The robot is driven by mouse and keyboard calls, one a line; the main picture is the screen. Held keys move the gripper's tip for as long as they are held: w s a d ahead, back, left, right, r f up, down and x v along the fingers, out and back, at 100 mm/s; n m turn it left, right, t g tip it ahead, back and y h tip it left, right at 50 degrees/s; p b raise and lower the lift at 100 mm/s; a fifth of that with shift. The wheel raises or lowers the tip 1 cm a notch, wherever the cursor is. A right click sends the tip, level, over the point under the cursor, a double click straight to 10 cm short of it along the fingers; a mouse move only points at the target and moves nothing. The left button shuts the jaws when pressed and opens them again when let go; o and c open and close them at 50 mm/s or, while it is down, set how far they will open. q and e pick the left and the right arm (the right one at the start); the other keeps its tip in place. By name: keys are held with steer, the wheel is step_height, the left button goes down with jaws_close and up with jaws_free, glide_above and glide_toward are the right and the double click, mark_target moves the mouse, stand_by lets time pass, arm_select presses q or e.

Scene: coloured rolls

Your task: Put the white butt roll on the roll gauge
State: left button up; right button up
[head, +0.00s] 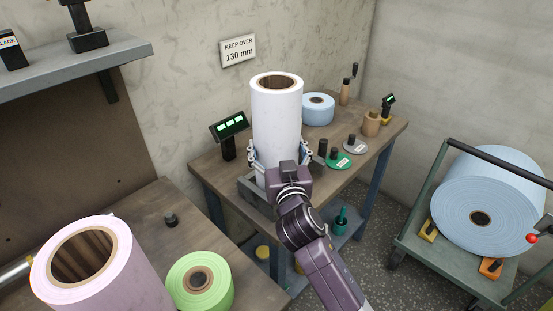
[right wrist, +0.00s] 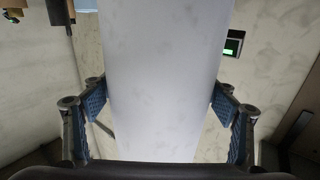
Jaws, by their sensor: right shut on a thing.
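The white butt roll (head: 277,115) stands upright, tall and with a brown core, at the near left part of the back table. My right gripper (head: 280,154) is shut on its lower part, with one finger pad on each side; the white roll also fills the middle of the right wrist view (right wrist: 165,60). A grey base (head: 250,189) shows at the roll's foot, beside a green-lit display (head: 229,125) on a post; these look like the roll gauge. My wrist hides the roll's bottom, so I cannot tell whether it touches the base. My left gripper is not in view.
A light blue roll (head: 318,109) and several small weights and discs stand on the back table (head: 215,173). A pink roll (head: 100,270) and a green roll (head: 200,287) are on the near-left table. A cart (head: 408,246) with a big blue roll (head: 462,205) stands right.

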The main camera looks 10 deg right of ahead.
step_height(320, 180, down, 4)
steer(key=shift+r, duration=0.15)
steer(key=shift+b, duration=0.4)
steer(key=o, duration=2.1)
steer(key=shift+s+f, duration=0.1)
steer(key=shift+f, duration=0.2)
steer(key=s+b, duration=0.1)
steer(key=s, duration=1.1)
steer(key=shift+a+b, duration=0.25)
steer(key=shift+b, duration=0.1)
steer(key=shift+r, duration=0.1)
